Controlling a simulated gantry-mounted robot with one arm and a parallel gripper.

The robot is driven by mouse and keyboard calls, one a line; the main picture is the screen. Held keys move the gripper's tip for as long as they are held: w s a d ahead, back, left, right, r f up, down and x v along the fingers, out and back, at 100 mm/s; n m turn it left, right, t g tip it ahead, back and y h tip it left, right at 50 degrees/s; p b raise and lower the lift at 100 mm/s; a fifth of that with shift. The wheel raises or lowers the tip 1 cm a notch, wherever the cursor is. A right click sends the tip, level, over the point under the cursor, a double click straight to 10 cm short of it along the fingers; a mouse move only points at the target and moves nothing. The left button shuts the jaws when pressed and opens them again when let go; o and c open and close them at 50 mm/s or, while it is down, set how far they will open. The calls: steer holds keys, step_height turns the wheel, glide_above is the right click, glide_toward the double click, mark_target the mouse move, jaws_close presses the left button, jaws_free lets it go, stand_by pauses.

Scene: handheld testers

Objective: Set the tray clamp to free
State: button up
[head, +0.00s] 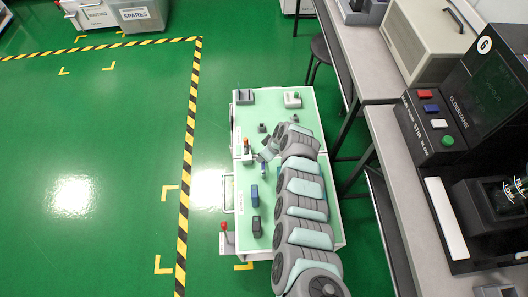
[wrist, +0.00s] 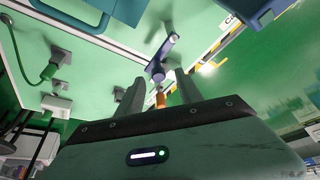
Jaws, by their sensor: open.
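My gripper (wrist: 159,90) is open, with its two dark fingers apart in the wrist view. A blue-purple lever-like part (wrist: 164,55) stands just beyond the fingertips, with a small orange piece (wrist: 160,100) visible between the fingers. I cannot tell whether the fingers touch either. Another red-knobbed lever (head: 223,227) stands at the lower left, by a white label. Which part is the tray clamp, and its setting, I cannot tell.
The bench top (head: 308,105) holds a blue block (head: 254,195), a dark block (head: 257,226) and a white device (head: 292,99). A side bench with a black machine (head: 440,120) stands on the right. The green floor on the left is open, with striped tape.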

steer(key=p+v, duration=0.4)
steer(key=v, duration=0.5)
stand_by(0.3)
steer(key=shift+w, duration=0.1)
